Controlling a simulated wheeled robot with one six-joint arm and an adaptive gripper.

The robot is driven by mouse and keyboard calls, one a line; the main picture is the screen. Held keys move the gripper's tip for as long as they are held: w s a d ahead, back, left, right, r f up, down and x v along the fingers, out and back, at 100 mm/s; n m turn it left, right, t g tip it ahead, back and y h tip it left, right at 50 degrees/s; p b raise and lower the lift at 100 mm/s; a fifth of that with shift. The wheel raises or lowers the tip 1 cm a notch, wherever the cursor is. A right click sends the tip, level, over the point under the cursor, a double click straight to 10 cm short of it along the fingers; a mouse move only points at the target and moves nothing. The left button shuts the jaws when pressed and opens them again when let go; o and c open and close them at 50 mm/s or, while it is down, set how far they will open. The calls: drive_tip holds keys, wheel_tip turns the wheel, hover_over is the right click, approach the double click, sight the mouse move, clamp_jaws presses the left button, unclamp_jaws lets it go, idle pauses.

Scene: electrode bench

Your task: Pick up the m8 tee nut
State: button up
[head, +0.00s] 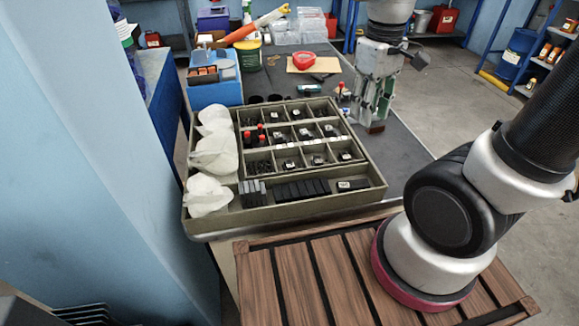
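My gripper (376,126) points down at the right side of the divided tray, over the dark bench top. From this side its fingers look close together, but I cannot tell whether they are open or shut. A small brown patch shows at its tip; I cannot tell what it is. The divided tray (284,216) has several small compartments with small dark parts and white labels. I cannot make out which part is the m8 tee nut; the parts are too small.
White bags (212,155) lie along the tray's left side. Dark blocks (300,190) lie in its front row. A blue bin (214,93), a green tub (248,56) and a red item on a tan board (316,66) stand behind. The bench right of the tray is clear.

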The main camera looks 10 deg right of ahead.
sight(292, 162)
drive_tip(key=w+a+f+n, duration=0.2)
drive_tip(key=a+f+n, duration=0.1)
drive_tip(key=f, duration=0.1)
drive_tip(key=w+a+f+n+g, duration=0.1)
drive_tip(key=w+a+f+n, duration=0.1)
drive_tip(key=a+f+n, duration=0.1)
drive_tip(key=w+a+f+n+h, duration=0.1)
drive_tip(key=w+a+f+n, duration=0.1)
drive_tip(key=a+f, duration=0.3)
drive_tip(key=shift+w+a+f+n, duration=0.15)
drive_tip(key=shift+w+f+n, duration=0.05)
drive_tip(key=shift+f+n, duration=0.7)
drive_tip(key=w+n, duration=0.1)
drive_tip(key=w+a+n, duration=0.2)
drive_tip(key=shift+w+f+t+y, duration=0.2)
drive_tip(key=shift+f+t+y, duration=0.1)
drive_tip(key=shift+w+a+n+t, duration=0.35)
drive_tip(key=shift+w+n, duration=0.1)
drive_tip(key=shift+n, duration=0.55)
drive_tip(key=shift+f, duration=0.25)
wheel_tip(292, 162, down, 7)
drive_tip(key=shift+d+f, duration=0.15)
drive_tip(key=c, duration=0.7)
